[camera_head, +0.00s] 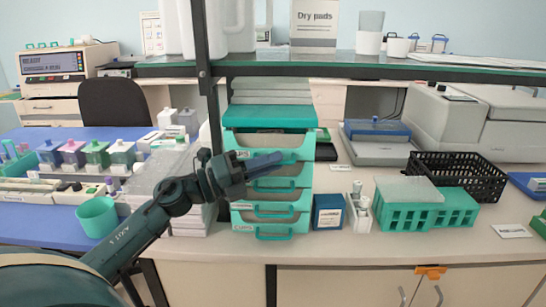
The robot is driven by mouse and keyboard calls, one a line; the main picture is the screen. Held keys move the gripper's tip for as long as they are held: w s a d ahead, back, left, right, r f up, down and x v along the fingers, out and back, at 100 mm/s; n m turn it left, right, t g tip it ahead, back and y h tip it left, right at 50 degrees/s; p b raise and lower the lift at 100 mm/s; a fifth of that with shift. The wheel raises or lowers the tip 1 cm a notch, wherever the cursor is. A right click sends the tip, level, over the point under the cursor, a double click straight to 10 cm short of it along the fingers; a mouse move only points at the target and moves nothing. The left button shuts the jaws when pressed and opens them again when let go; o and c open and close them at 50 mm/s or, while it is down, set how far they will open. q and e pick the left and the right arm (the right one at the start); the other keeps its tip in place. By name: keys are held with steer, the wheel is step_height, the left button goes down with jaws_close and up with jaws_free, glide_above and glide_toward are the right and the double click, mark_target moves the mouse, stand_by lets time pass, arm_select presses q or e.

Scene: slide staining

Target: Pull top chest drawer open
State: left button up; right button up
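A small chest of white and teal drawers (302,203) stands on the bench in the middle of the view. Its top drawer (300,152) has a teal front and shows a little wider than the drawers below; I cannot tell how far it sticks out. My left gripper (274,160) reaches in from the lower left. Its fingers lie across the front of the top drawer and hide part of its handle. I cannot tell whether the fingers touch the handle or are closed on it. My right gripper is out of view.
A blue box (328,211) and a small white holder (359,207) stand right of the chest. Teal racks (408,215) and a black basket (486,178) are farther right. A dark-edged shelf (350,69) runs above, with a post (203,60) beside my arm.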

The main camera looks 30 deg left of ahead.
arm_select(q)
steer(key=shift+w+d+r, duration=0.1)
steer(key=shift+w+d, duration=0.2)
steer(key=shift+w, duration=0.1)
jaws_close()
